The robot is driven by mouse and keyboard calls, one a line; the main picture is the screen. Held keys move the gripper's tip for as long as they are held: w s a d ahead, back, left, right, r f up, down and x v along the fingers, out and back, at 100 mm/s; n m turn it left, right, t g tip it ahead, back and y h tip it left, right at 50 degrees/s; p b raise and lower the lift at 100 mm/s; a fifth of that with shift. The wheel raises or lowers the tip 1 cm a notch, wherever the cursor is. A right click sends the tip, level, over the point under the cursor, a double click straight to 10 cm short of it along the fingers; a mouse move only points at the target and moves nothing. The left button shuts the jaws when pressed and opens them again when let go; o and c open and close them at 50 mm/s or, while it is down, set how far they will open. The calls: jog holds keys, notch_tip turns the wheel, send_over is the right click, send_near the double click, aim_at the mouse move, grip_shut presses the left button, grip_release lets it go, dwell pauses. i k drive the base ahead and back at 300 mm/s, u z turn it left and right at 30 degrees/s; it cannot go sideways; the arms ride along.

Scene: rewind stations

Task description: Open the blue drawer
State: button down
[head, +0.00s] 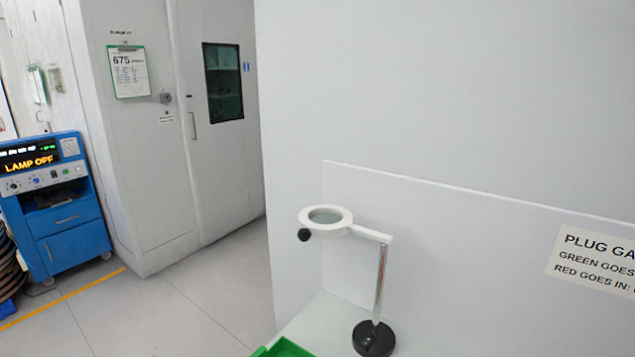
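A blue cabinet on casters (60,205) stands at the far left against the wall. Its front has a wide blue drawer (65,218) with a handle, which looks closed. Below it is a larger blue panel (75,250) with a handle at its left side. Above the drawer are a dark recess, a control panel with knobs, and a display reading "LAMP OFF" (30,163). The cabinet's left edge is partly cut off. My gripper is not in view.
A white bench (310,325) with a magnifier lamp (373,338) and a green tray edge (283,348) is at the front right. A grey cabin (150,180) with a door stands behind. Open floor (165,305) with a yellow line lies between.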

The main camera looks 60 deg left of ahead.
aim_at(42, 225)
jog(key=u, duration=0.5)
jog(key=k, duration=1.15)
jog(key=u, duration=1.25)
jog(key=i, duration=0.45)
jog(key=u, duration=1.2)
jog(key=i, duration=0.85)
jog(key=u, duration=1)
jog(key=i, duration=1.6)
jog(key=z, duration=0.15)
jog(key=i, duration=1.95)
jog(key=z, duration=0.6)
jog(key=i, duration=0.35)
jog(key=z, duration=0.15)
jog(key=k, duration=0.6)
jog(key=u, duration=0.4)
jog(key=i, duration=0.55)
jog(key=u, duration=0.25)
